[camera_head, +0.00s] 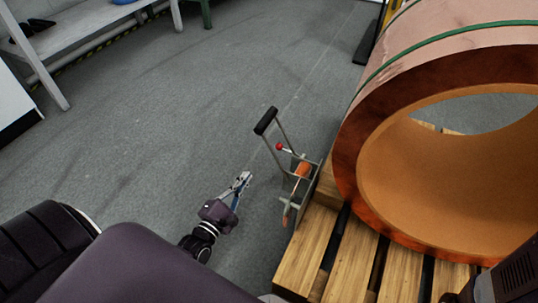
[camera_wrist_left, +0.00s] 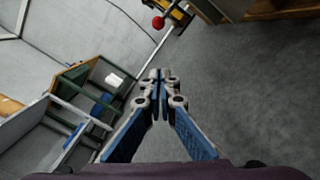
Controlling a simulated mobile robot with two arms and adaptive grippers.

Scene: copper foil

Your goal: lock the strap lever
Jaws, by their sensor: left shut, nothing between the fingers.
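The strap lever (camera_head: 279,130) stands raised at the left side of the pallet, with a black grip (camera_head: 266,121) on top of a grey two-rod frame. A red ball knob (camera_head: 279,147) sits on its mechanism (camera_head: 303,170), which has an orange part. A red ball (camera_wrist_left: 158,23), seemingly the same knob, shows at the top of the left wrist view. My left gripper (camera_head: 246,177) is shut and empty, to the left of the mechanism and below the black grip, apart from both. Its closed fingertips (camera_wrist_left: 160,78) show in the left wrist view. My right gripper is not in view.
A large copper foil roll (camera_head: 365,150) with a green strap (camera_head: 440,40) rests on a wooden pallet (camera_head: 305,255) at the right. A grey bench (camera_head: 85,22) stands at the upper left. The grey floor between them is clear.

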